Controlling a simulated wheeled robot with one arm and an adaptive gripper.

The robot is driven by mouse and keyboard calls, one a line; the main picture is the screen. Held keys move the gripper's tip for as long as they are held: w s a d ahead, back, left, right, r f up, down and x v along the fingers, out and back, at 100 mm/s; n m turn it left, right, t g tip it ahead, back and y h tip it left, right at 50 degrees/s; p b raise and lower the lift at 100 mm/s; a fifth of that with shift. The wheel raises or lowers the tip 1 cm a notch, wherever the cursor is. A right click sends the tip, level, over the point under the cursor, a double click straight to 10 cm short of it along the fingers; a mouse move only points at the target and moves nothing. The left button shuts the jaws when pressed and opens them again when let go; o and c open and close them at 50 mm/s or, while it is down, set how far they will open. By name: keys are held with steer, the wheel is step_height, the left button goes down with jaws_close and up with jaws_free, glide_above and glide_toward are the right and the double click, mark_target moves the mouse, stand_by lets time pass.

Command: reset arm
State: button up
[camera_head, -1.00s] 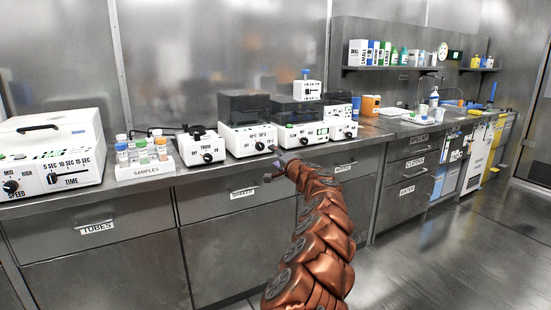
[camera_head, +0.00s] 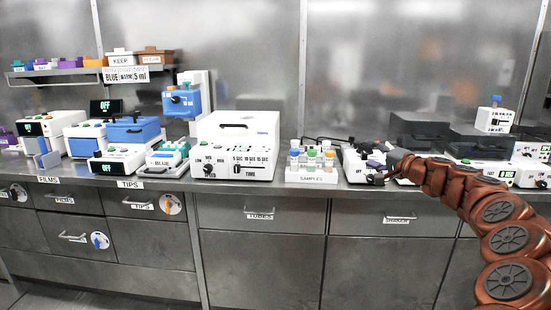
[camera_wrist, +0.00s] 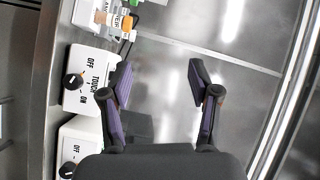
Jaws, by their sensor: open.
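My copper-coloured arm reaches in from the right in the head view. My gripper (camera_head: 385,172) is at its end, in front of the small white vortex mixer (camera_head: 357,160) on the bench. In the wrist view my gripper (camera_wrist: 158,85) has its two dark fingers with purple pads spread wide apart. Nothing is between them but grey metal surface behind. The mixer (camera_wrist: 88,82), with its TOUCH/ON/OFF dial, lies left of the fingers in that view.
A white SAMPLES rack (camera_head: 312,175) of capped vials stands left of my gripper. A large white machine (camera_head: 237,145) with a TIME dial stands further left. White devices with dark lids (camera_head: 420,130) stand to the right. The bench front has labelled drawers (camera_head: 260,212).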

steer(key=s+a+r+n+g+y+p, duration=0.25)
steer(key=s+a+r, duration=0.2)
steer(key=a, duration=0.45)
steer(key=s+a+r+n+g+y+p, duration=0.1)
steer(key=s+a+r+n+g+p, duration=0.2)
steer(key=s+a, duration=0.4)
steer(key=s+a+n+g+h+p, duration=0.1)
steer(key=s+a+n+g+p, duration=0.15)
steer(key=s+a, duration=0.35)
steer(key=s+a+n+g+p, duration=0.1)
steer(key=s+a+g+p, duration=0.2)
steer(key=s, duration=0.6)
steer(key=s+f+n+g+h+p, duration=0.1)
steer(key=s+f+g+h+p, duration=0.1)
steer(key=s, duration=0.6)
steer(key=s+f+n+g+h+p, duration=0.1)
steer(key=s+f+h+p, duration=0.15)
steer(key=s, duration=0.45)
steer(key=s+d+f+m+g+h+p, duration=0.1)
steer(key=s+d+h+p, duration=0.2)
steer(key=s+d, duration=0.4)
steer(key=s+d+f+m+g+h+p, duration=0.1)
steer(key=s+d+f+g+h+p, duration=0.1)
steer(key=s+d, duration=0.5)
steer(key=s+h+p, duration=0.1)
steer(key=s, duration=0.4)
